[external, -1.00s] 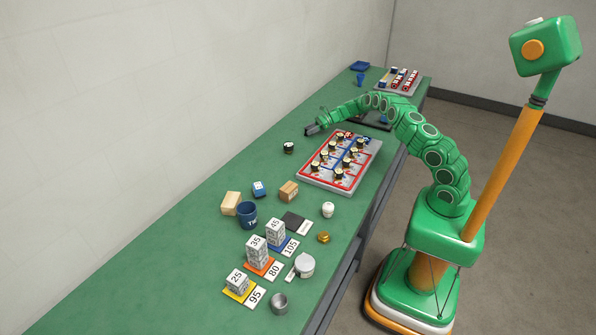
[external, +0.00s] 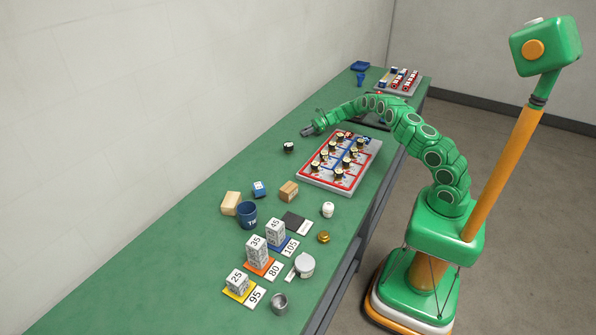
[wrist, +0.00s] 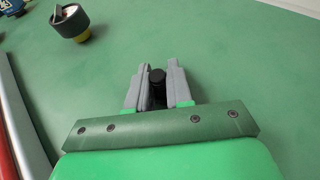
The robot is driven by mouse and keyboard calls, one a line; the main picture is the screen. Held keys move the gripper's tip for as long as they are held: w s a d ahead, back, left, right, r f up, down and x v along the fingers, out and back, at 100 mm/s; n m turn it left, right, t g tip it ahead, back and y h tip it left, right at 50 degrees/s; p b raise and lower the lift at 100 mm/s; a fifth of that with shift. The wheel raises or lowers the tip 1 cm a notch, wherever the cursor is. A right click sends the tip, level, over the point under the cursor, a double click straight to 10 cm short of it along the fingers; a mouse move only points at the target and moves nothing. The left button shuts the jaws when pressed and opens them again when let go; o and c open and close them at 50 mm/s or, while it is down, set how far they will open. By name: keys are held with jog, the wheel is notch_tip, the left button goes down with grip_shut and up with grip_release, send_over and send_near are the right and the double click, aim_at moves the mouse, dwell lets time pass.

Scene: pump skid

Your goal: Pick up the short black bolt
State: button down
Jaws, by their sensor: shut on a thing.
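A short black bolt (wrist: 157,77) stands between the two grey fingers of my gripper (wrist: 156,85) in the wrist view, its round head facing the camera. The fingers are shut on it. In the external view my gripper (external: 308,132) is low over the green table, beyond the back left corner of the red and blue tray. The bolt is too small to make out there, and I cannot tell whether it touches the table.
The red-rimmed tray (external: 312,181) with several black-topped parts lies right of my gripper. A small black-topped object (external: 289,147) stands nearby on the table and shows in the wrist view (wrist: 71,21). Blocks and a blue mug (external: 248,214) stand nearer the camera. The table on the wall side is clear.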

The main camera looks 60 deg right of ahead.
notch_tip(320, 180, up, 4)
jog(key=shift+f, duration=0.25)
jog(key=s+a+r, duration=0.4)
jog(key=s+r, duration=0.5)
jog(key=s, duration=0.4)
jog(key=shift+s+r, duration=0.2)
jog(key=shift+r, duration=0.05)
